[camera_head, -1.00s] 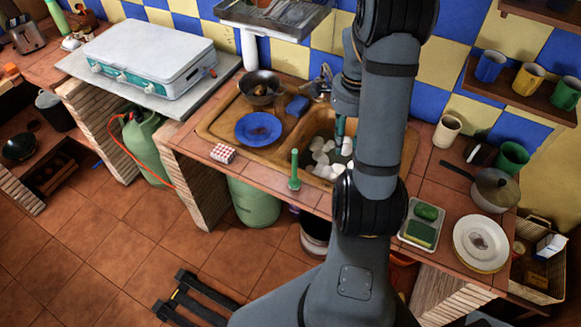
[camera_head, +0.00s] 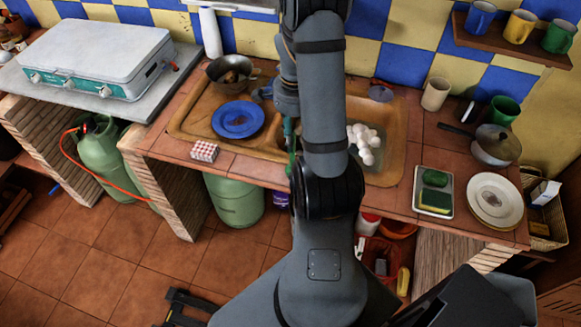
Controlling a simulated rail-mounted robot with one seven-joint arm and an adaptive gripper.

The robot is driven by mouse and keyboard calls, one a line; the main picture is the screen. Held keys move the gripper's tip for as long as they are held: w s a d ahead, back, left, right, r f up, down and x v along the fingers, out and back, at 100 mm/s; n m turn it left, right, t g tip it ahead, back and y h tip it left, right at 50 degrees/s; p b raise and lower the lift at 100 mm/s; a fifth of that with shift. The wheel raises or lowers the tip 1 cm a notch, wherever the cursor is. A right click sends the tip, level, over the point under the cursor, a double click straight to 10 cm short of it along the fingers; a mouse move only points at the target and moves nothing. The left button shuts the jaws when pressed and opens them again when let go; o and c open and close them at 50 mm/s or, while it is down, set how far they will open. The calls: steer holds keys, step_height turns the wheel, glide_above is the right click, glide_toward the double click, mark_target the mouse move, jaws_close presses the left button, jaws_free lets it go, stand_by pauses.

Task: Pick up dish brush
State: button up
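The dish brush (camera_head: 291,162) is most likely the upright green handle at the front edge of the sink. Only a thin green sliver of it shows beside my arm, and the rest is hidden. My gripper (camera_head: 289,132) points down just above and behind that green sliver, over the sink's front rim. My arm covers most of the gripper. I cannot tell whether its fingers are open, shut or touching the handle.
The brown sink (camera_head: 388,150) holds several white round things (camera_head: 364,143). A blue plate (camera_head: 238,120) and a dark pan (camera_head: 229,76) sit left of my gripper. A sponge tray (camera_head: 433,191) and white plates (camera_head: 495,195) lie right.

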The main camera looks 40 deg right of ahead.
mark_target(292, 155)
steer(key=f, duration=0.1)
steer(key=f+p, duration=0.1)
steer(key=f, duration=0.3)
steer(key=shift+a+f+p, duration=0.2)
steer(key=shift+a+p, duration=0.15)
steer(key=shift+p, duration=0.05)
steer(key=shift+f, duration=0.65)
jaws_close()
